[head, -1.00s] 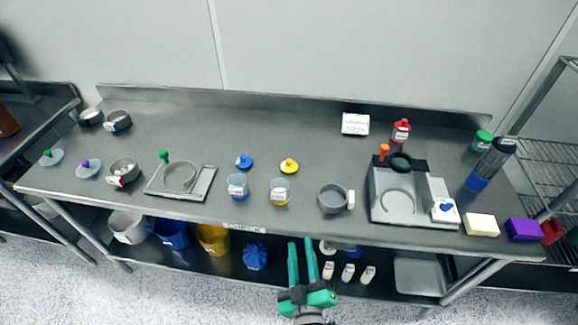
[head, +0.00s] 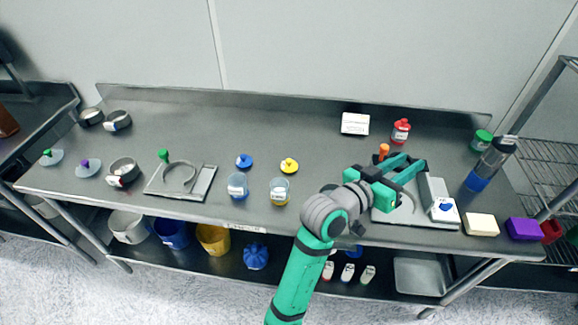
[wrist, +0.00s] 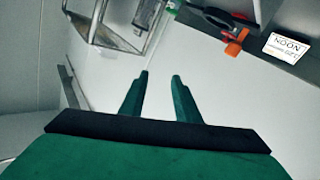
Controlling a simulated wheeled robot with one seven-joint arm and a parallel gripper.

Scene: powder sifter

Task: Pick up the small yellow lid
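The small yellow lid (head: 289,166) is a yellow disc with a knob on top. It lies on the steel table, behind the clear cup with a yellow base (head: 280,190) and right of a similar blue lid (head: 245,161). My gripper (head: 414,165) is open and empty, to the right of the yellow lid, over the sifter machine. Its two green fingers are apart in the wrist view (wrist: 160,76). The yellow lid does not show in the wrist view.
The sifter machine (head: 445,212) is under my gripper, with an orange knob (head: 384,150) behind. A red-capped bottle (head: 401,131) and a white card box (head: 355,124) stand behind. A blue-based cup (head: 238,186) stands left. The table behind the yellow lid is clear.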

